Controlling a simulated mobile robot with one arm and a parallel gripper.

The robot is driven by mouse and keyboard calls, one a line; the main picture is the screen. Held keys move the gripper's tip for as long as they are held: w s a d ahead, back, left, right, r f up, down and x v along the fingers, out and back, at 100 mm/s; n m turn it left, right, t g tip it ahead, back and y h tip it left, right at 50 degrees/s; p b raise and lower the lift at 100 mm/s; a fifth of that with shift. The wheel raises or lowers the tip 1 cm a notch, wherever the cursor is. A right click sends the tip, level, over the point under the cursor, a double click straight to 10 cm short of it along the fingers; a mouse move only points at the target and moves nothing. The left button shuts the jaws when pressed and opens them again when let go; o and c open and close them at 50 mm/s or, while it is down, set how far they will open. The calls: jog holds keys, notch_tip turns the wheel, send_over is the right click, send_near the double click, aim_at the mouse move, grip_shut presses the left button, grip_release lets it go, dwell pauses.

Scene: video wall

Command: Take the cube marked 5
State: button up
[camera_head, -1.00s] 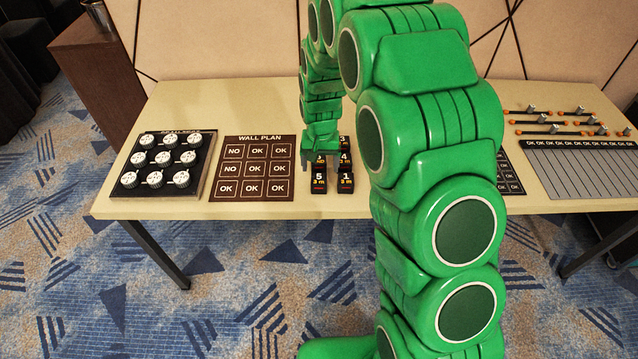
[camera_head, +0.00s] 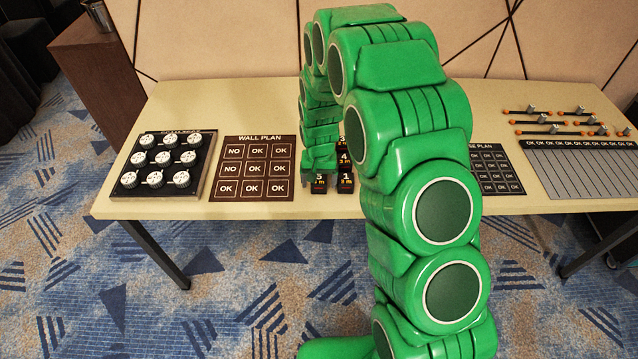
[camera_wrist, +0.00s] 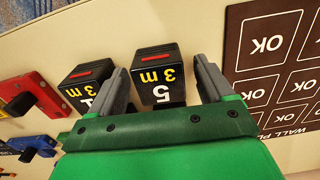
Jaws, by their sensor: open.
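The cube marked 5 (camera_head: 319,183) is black with a white 5 and yellow "3 m". It stands near the table's front edge, just right of the wall plan board. In the wrist view the cube marked 5 (camera_wrist: 158,75) lies between the two grey fingers of my gripper (camera_wrist: 158,88). The fingers are apart, one on each side of it; I cannot tell whether either touches it. In the head view my gripper (camera_head: 320,168) points down over the cube and hides part of it. The left finger is in the gap beside the cube marked 1 (camera_wrist: 88,88).
The cube marked 1 (camera_head: 345,182) is close on the right, with cubes marked 4 (camera_head: 344,160) and 3 behind. The wall plan board (camera_head: 253,168) is left; a knob panel (camera_head: 160,163) is further left. Red (camera_wrist: 30,95) and blue pieces show in the wrist view.

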jog(key=c, duration=1.1)
jog(key=shift+o, duration=0.2)
jog(key=shift+r, duration=0.1)
